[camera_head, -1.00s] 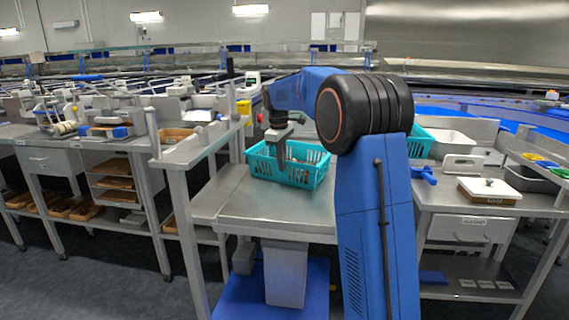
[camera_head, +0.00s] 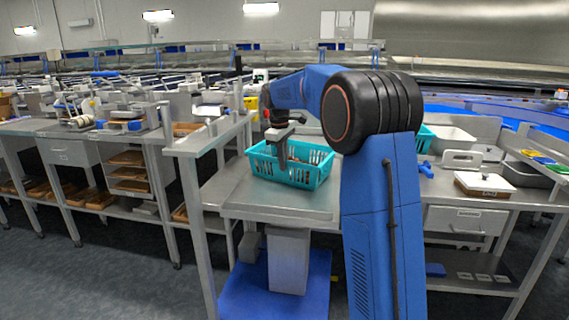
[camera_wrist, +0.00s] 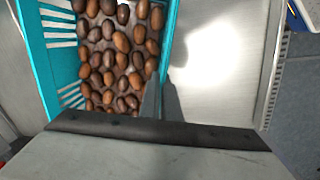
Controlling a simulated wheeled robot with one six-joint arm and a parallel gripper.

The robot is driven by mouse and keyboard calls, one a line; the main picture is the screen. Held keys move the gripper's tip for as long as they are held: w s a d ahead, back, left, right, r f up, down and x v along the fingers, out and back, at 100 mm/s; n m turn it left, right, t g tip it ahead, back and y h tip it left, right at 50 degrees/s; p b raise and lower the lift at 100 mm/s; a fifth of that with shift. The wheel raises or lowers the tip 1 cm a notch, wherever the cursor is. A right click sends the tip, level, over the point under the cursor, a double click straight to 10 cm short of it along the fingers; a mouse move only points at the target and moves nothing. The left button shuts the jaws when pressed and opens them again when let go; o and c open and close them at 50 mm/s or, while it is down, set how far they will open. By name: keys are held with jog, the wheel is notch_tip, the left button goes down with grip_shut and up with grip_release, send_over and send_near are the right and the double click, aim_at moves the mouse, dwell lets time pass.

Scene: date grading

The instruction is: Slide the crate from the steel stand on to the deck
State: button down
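The crate (camera_head: 313,176) is a turquoise slotted basket on a grey steel surface, left of my arm's upright blue link. The wrist view shows its wall (camera_wrist: 33,65) and brown dates inside. My gripper (camera_head: 283,168) points down at the crate's near wall; a grey finger shows along the right-hand wall in the wrist view. I cannot tell whether the fingers are open or closed on the wall. Bare steel (camera_head: 275,203) lies in front of the crate. Where the stand ends and the deck begins is unclear, and the crate's underside is hidden.
A steel bench with a post (camera_head: 167,120) stands at the left. A bench at the right holds a white-topped box (camera_head: 484,182) and a blue tool (camera_head: 425,169). Dark open floor (camera_head: 120,275) lies at the lower left.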

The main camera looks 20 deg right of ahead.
jog(key=c, duration=1.9)
grip_release()
jog(key=r, duration=0.5)
jog(key=s+a+r, duration=0.1)
jog(key=r, duration=0.5)
jog(key=a+r, duration=0.1)
jog(key=r, duration=0.5)
jog(key=shift+s+a+r, duration=0.1)
jog(key=shift+s+a, duration=0.05)
jog(key=shift+s, duration=0.2)
